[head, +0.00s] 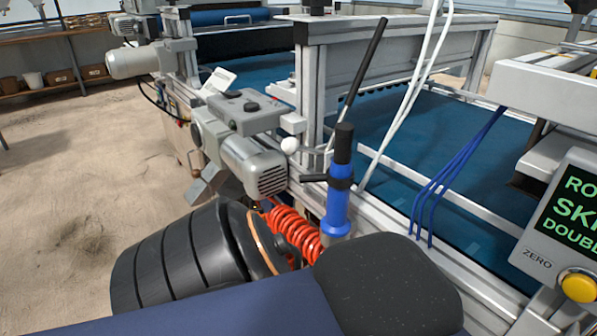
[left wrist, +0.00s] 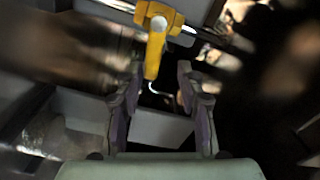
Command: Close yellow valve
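The yellow valve (left wrist: 155,45) shows in the left wrist view at the top centre. It has a yellow handle that points down in the picture, mounted on a metal pipe. My left gripper (left wrist: 160,75) is open, with its two fingers apart on either side of the lower end of the handle. I cannot tell whether the fingers touch the handle or how far off it is. The valve and my left gripper do not show in the head view. My right gripper is in neither view.
In the head view the seeder's conveyor (head: 390,125) runs across the middle and right. A grey motor (head: 252,163), a red coiled hose (head: 295,230) and a blue cylinder (head: 337,210) sit along its near side. A display panel (head: 570,215) stands at the right. Open floor (head: 70,190) lies left.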

